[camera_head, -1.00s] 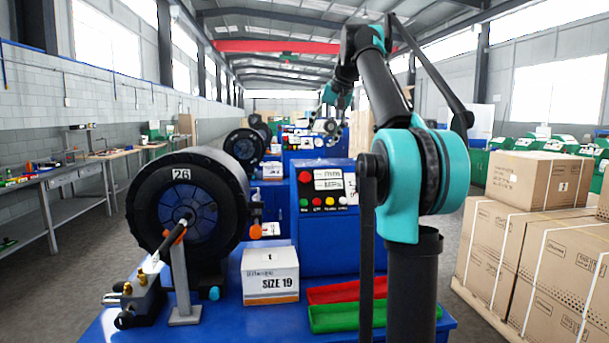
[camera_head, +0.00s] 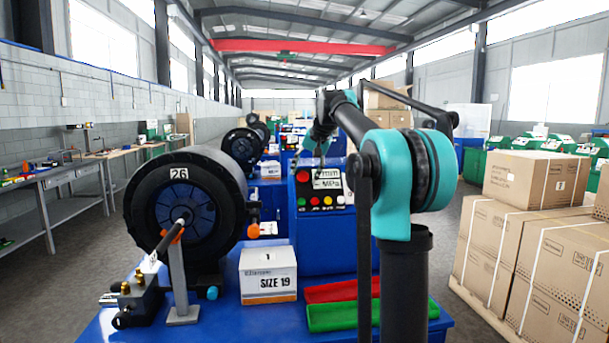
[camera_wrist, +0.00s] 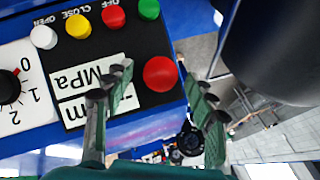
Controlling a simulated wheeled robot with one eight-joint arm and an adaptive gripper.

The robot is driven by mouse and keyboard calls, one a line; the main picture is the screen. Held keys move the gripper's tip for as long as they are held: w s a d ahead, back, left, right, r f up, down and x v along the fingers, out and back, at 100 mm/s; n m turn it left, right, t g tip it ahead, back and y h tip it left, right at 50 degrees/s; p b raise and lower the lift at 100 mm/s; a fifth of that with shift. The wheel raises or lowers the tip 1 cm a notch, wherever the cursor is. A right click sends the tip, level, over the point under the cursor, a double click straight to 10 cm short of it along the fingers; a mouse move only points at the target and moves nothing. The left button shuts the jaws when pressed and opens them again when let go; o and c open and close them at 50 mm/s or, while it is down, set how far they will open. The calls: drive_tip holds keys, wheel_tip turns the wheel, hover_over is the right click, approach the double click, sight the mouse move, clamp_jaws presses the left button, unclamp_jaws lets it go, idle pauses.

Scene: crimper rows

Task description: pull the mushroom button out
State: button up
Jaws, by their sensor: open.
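The red mushroom button (camera_wrist: 160,73) is the larger red round cap on the black control panel (camera_wrist: 128,55) in the wrist view. In the head view the red button (camera_head: 302,176) is at the panel's upper left. My gripper (camera_wrist: 162,77) is open, with one green ribbed finger on each side of the button in the picture. The wrist view does not show clearly how far the fingertips are from the cap. In the head view my gripper (camera_head: 319,156) is small, in front of the panel's top.
White, yellow, red and green small buttons (camera_wrist: 113,16) line the panel, beside a dial and MPa labels. A large dark cylinder (camera_wrist: 272,45) is close on the wrist view's right. In the head view, the crimper (camera_head: 186,205), a SIZE 19 box (camera_head: 268,277) and trays stand nearer.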

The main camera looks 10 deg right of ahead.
drive_tip(key=shift+w+a+f, duration=0.1)
drive_tip(key=shift+w+f, duration=0.05)
drive_tip(key=shift+f, duration=0.2)
drive_tip(key=shift+c, duration=0.2)
clamp_jaws()
